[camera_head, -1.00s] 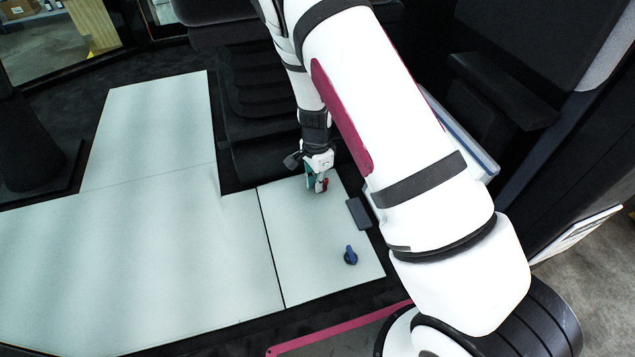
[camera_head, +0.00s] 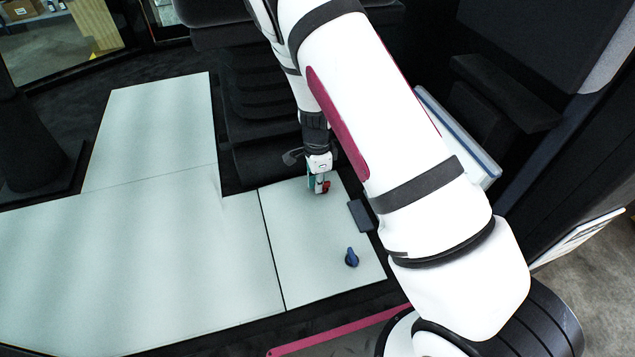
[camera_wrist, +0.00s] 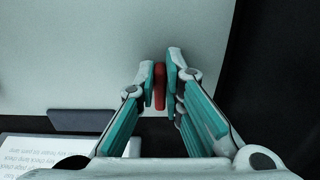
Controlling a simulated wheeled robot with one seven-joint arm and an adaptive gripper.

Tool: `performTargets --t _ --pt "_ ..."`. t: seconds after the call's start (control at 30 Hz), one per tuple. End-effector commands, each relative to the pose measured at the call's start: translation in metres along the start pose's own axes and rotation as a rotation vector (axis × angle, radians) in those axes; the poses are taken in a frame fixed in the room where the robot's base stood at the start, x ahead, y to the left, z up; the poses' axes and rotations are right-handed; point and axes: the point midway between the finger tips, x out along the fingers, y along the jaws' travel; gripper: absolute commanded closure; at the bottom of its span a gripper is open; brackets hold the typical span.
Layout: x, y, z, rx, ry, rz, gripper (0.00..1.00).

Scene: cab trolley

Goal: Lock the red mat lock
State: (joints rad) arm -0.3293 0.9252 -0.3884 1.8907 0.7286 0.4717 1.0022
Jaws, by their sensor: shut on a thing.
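The red mat lock (camera_head: 327,186) is on the pale floor mat (camera_head: 300,235), near the mat's far end by the dark seat base. My gripper (camera_head: 319,190) reaches down over it. In the wrist view my gripper (camera_wrist: 160,85) is shut on the red mat lock (camera_wrist: 159,88), with a finger on each side of its upright red handle. The lock's base is hidden by the fingers.
A blue lock (camera_head: 351,258) stands on the same mat, nearer to me. A dark grey block (camera_head: 360,215) lies by the mat's right edge, and also shows in the wrist view (camera_wrist: 80,121). Dark seating (camera_head: 250,110) stands behind the mat.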

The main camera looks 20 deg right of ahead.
Motion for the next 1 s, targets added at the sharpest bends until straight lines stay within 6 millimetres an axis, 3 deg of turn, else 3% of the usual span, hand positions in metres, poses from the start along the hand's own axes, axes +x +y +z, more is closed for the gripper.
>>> performTargets --t 0.03,0.1,0.47,0.8,1.0 --pt "0.000 0.000 0.001 0.002 -0.001 -0.001 0.86" --pt "0.000 0.000 0.001 0.002 -0.001 -0.001 0.71" --pt "-0.003 -0.001 0.000 0.000 0.000 -0.001 0.71" --pt "-0.053 -0.001 0.001 -0.001 -0.001 -0.004 0.71" --pt "-0.072 -0.001 0.001 -0.001 -0.001 -0.002 0.71"
